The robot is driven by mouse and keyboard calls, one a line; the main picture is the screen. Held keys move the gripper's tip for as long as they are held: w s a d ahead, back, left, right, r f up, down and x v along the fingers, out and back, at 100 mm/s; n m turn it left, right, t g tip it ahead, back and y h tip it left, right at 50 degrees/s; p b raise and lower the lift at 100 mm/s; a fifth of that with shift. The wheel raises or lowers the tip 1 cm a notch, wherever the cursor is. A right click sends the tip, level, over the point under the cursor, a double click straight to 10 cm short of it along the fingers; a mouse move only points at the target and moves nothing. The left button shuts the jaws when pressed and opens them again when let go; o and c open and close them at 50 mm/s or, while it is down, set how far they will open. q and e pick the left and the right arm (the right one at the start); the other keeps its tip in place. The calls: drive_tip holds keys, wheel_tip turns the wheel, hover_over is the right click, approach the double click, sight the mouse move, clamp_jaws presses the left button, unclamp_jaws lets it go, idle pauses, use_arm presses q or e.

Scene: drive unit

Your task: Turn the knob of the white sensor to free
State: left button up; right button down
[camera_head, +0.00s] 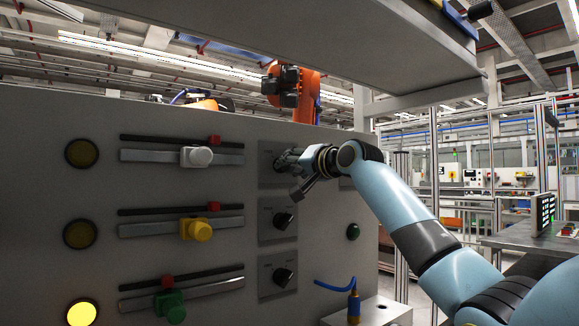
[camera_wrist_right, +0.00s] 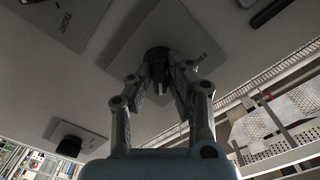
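The white sensor (camera_head: 196,157) is a white block on the top rail of the grey panel. Its knob plate (camera_head: 268,166) is to the right of that rail. The black knob (camera_wrist_right: 157,54) shows in the right wrist view on its plate, with a label reading FREE beside it; the head view hides it behind my gripper. My right gripper (camera_head: 291,160) is at this knob. In the right wrist view, its two fingers (camera_wrist_right: 160,82) stand on either side of the knob and appear closed on it. Which way the knob points is hard to tell. My left gripper is out of view.
Below are a yellow sensor (camera_head: 197,230) and a green sensor (camera_head: 171,306) on rails, with black knobs (camera_head: 283,221) (camera_head: 283,277). The bottom lamp (camera_head: 82,313) is lit yellow. A blue-cabled plug (camera_head: 353,305) stands right of them. A grey shelf (camera_head: 330,38) overhangs above.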

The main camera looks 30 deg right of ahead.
idle(0.4)
drive_tip(key=n+p, duration=0.1)
drive_tip(key=n, duration=0.2)
drive_tip(key=shift+n, duration=0.3)
drive_tip(key=n, duration=0.3)
drive_tip(key=shift+n, duration=0.4)
drive_tip(key=n, duration=0.5)
drive_tip(key=shift+d+f, duration=0.1)
drive_tip(key=shift+n+b, duration=0.4)
drive_tip(key=shift+n, duration=2.4)
drive_tip(key=c, duration=1.3)
unclamp_jaws()
